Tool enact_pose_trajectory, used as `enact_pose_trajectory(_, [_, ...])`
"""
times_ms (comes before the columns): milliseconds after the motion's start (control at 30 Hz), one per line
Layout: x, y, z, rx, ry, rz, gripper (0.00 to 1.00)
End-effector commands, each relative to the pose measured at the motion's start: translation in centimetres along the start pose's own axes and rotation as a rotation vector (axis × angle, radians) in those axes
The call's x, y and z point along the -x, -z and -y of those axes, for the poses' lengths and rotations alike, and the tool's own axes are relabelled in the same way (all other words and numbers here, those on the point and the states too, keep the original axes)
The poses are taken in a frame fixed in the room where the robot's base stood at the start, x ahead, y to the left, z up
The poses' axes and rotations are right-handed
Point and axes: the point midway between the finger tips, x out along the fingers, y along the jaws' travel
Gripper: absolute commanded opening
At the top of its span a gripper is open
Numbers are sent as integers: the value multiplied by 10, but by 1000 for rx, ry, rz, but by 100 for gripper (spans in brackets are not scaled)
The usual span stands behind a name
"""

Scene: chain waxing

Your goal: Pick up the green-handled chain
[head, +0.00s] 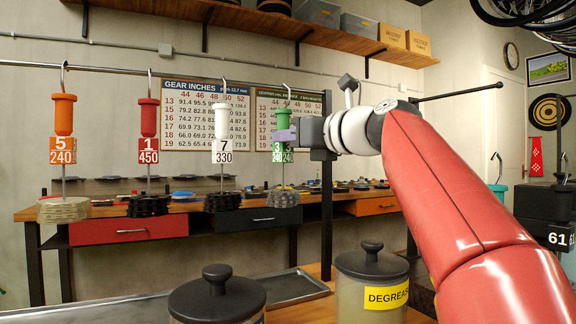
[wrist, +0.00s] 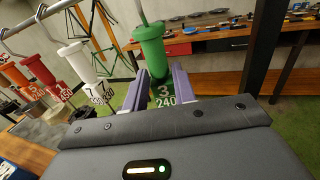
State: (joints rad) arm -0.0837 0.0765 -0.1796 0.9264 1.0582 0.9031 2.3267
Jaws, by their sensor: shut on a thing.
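The green-handled chain (head: 283,118) hangs upright at the right end of a row of hanging chains. It has a green handle, a tag reading 3 and 240, and a dark coiled chain below. Its hook is at the height of the rail. My gripper (head: 287,136) comes in from the right and is shut on the lower part of the handle. In the wrist view the green handle (wrist: 151,50) stands between my two purple-grey fingers (wrist: 157,90), with the tag just below. The coil is hidden in that view.
Orange (head: 63,115), red (head: 149,117) and white (head: 222,120) handled chains hang to the left on the rail (head: 110,72). A black post (head: 327,210) stands just right. Lidded pots (head: 372,262) stand in front, and a workbench (head: 180,208) is behind.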

Motion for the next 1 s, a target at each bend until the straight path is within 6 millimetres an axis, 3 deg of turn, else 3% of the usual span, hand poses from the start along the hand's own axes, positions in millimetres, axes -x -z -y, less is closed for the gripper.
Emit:
enact_pose_trajectory(333, [1, -22, 0, -1, 0, 1, 0])
enact_pose_trajectory(433, [26, -15, 1, 0, 4, 3, 0])
enact_pose_trajectory(800, [118, -16, 0, 0, 3, 4, 0])
enact_pose_trajectory(1000, [156, -17, 0, 0, 1, 3, 0])
